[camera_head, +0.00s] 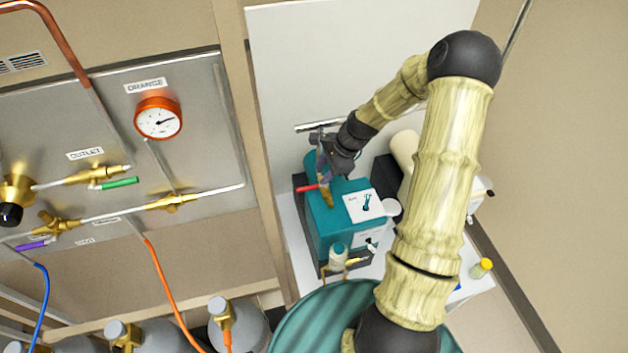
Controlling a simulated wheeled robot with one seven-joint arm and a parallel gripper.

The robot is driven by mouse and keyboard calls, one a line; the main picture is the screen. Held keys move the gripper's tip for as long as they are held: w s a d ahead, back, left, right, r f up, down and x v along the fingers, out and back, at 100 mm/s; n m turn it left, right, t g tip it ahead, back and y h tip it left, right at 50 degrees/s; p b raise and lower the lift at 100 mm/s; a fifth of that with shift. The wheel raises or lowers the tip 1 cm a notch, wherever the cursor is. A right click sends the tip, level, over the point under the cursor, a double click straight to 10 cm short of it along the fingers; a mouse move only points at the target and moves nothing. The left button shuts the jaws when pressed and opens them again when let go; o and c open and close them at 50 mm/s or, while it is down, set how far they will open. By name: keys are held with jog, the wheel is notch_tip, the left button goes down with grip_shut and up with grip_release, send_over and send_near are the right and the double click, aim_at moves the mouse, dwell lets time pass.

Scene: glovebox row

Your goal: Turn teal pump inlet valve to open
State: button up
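The teal pump (324,232) stands on a white surface in the middle of the head view. On its top is a brass valve (327,197) with a red lever (307,188) that sticks out to the left. My gripper (324,172) comes down from the upper right and is right at this valve, close behind the lever. My gripper partly hides the valve. I cannot tell whether the fingers touch the lever or how far apart they are. A white card (364,205) with a picture is on the pump's top.
A yellow-capped vial (481,267) stands to the right. A grey panel with an orange gauge (158,118) is left. A white wall is behind the pump.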

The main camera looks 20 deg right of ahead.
aim_at(314, 187)
jog(key=p+x, duration=0.2)
jog(key=x, duration=0.5)
jog(key=shift+f, duration=0.2)
grip_shut()
